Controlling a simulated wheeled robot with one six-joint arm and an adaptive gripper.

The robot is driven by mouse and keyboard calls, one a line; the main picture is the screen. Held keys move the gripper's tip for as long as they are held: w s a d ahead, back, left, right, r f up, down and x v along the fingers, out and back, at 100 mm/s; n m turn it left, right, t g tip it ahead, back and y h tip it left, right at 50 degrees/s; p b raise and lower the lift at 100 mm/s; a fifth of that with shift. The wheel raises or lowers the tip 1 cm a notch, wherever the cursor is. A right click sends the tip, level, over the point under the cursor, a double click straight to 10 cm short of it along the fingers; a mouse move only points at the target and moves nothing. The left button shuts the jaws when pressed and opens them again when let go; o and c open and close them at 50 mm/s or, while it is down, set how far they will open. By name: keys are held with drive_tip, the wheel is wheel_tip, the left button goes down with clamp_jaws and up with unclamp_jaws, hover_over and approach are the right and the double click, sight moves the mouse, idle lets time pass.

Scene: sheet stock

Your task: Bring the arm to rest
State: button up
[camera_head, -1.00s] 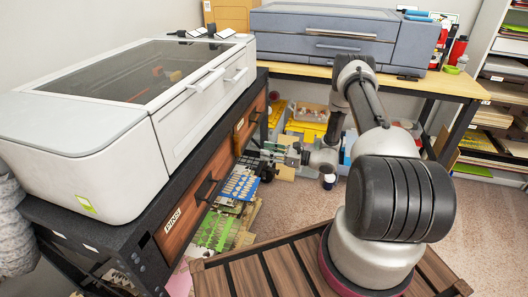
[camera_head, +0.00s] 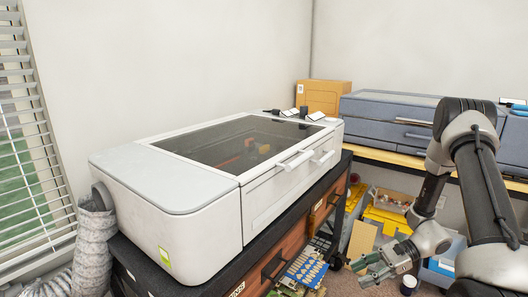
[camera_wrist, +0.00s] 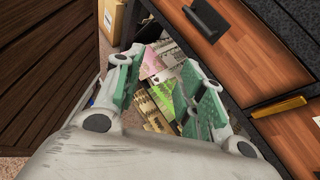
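My gripper (camera_head: 366,267) is at the lower right of the head view, beside the drawer front under the white machine. In the wrist view my gripper (camera_wrist: 160,85) shows two green-padded fingers spread apart with nothing held between them. Beyond the fingers, a green sheet (camera_wrist: 182,101) and other pieces lie low down. My arm (camera_head: 470,190) is bent, reaching down from the right side of the head view.
A white machine with a dark lid (camera_head: 200,185) stands on a black bench with wooden drawers (camera_head: 297,240). A blue-grey cabinet (camera_head: 395,120) stands on a table behind. Yellow bins (camera_head: 385,218) sit on the floor. A ribbed hose (camera_head: 95,245) is at left.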

drive_tip(key=s+d+r+n+t+h, duration=0.2)
drive_tip(key=s+r+n+h, duration=0.2)
drive_tip(key=r, duration=0.8)
drive_tip(key=s+d+r+n+t+h, duration=0.1)
drive_tip(key=s+r+n+h, duration=0.3)
drive_tip(key=r, duration=0.8)
drive_tip(key=s+d+r+n+t+h, duration=0.2)
drive_tip(key=s+d+r+n+h, duration=0.1)
drive_tip(key=s+r+n, duration=0.4)
drive_tip(key=s+r+h, duration=0.1)
drive_tip(key=s+r, duration=0.2)
drive_tip(key=r, duration=0.2)
drive_tip(key=shift+n+t+h, duration=0.3)
drive_tip(key=shift+h, duration=0.1)
drive_tip(key=shift+r, duration=0.1)
